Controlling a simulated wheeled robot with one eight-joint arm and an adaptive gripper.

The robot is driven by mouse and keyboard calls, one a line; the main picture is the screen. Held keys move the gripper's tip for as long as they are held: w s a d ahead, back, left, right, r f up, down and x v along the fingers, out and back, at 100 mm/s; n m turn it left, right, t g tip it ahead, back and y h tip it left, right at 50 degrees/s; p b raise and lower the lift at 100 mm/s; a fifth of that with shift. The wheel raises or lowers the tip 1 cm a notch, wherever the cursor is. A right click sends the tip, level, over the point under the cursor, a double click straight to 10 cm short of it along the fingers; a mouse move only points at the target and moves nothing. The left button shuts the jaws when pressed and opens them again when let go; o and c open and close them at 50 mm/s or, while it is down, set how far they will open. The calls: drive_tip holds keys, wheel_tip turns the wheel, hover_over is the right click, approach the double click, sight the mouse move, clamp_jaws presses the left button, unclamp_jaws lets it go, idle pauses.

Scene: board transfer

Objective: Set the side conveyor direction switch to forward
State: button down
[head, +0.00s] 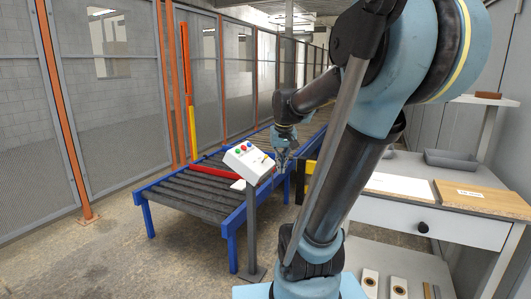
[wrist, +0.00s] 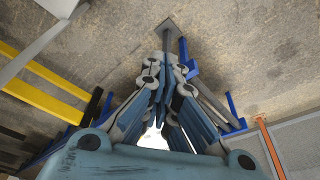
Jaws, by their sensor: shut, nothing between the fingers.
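The white control box (head: 248,163) stands on a grey post (head: 252,225) at the near end of the blue-framed roller conveyor (head: 195,188). Green, red and blue buttons show on its sloped face. A small dark mark with some yellow lies at the right of the face; the direction switch and its setting are too small to make out. My gripper (head: 281,166) is just right of the box, pointing down; I cannot tell if it touches. In the wrist view my gripper (wrist: 165,62) is shut and empty, and its fingers hide most of the box.
A mesh fence (head: 105,90) runs along the left. A white workbench (head: 430,215) with a wooden board (head: 475,197) and grey tray (head: 450,159) stands right. Floor at front left is clear.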

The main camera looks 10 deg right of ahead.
drive_tip(key=w+r+t, duration=0.1)
drive_tip(key=w+r, duration=0.2)
drive_tip(key=w, duration=3.3)
drive_tip(key=shift+a+r, duration=0.2)
drive_tip(key=shift+w, duration=0.1)
drive_tip(key=x, duration=0.9)
drive_tip(key=shift+w+f, duration=0.15)
drive_tip(key=shift+f, duration=0.25)
drive_tip(key=shift+s+f, duration=0.2)
drive_tip(key=shift+s+r, duration=0.15)
drive_tip(key=shift+s, duration=1.65)
